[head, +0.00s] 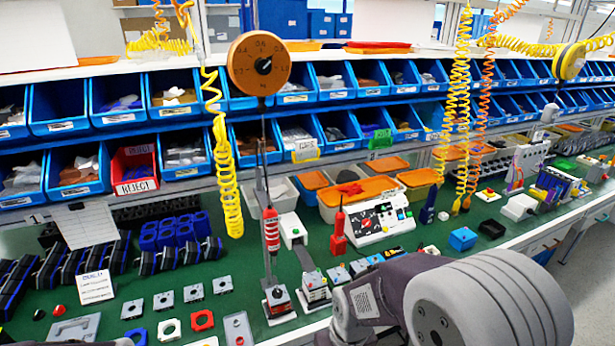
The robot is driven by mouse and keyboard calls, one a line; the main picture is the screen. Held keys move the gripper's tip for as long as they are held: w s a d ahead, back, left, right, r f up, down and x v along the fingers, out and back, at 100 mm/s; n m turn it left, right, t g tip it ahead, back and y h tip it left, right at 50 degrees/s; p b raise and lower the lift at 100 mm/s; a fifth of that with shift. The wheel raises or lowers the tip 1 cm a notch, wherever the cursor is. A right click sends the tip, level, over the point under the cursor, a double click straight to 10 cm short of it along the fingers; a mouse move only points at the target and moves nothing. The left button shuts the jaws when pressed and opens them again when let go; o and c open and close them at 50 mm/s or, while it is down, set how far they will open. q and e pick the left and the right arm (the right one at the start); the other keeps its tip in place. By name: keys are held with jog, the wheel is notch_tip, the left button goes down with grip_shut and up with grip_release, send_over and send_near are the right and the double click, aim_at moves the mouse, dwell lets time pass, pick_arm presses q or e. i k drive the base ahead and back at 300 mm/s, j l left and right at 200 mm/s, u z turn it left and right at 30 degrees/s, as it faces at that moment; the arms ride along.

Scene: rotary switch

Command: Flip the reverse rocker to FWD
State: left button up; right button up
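I cannot pick out a rocker marked FWD; such lettering is too small to read. A white control panel (378,218) with a dark dial face and small coloured buttons stands on the green bench. Small switch units stand nearer me: one with a red top (277,298) and one stacked block with several small coloured parts (314,284). A red-handled tool (271,229) hangs upright above the red-topped unit. My large grey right arm fills the lower right, and its gripper fingers are not visible. My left gripper is not visible.
A round orange reel (262,64) hangs over the bench, with coiled yellow hoses (226,170) beside it. Blue parts bins (118,102) line the back. A red upright tool (339,238) stands left of the panel. Loose plates (194,292) lie at the front left.

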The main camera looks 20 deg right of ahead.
aim_at(401, 215)
jog(key=z, duration=1.2)
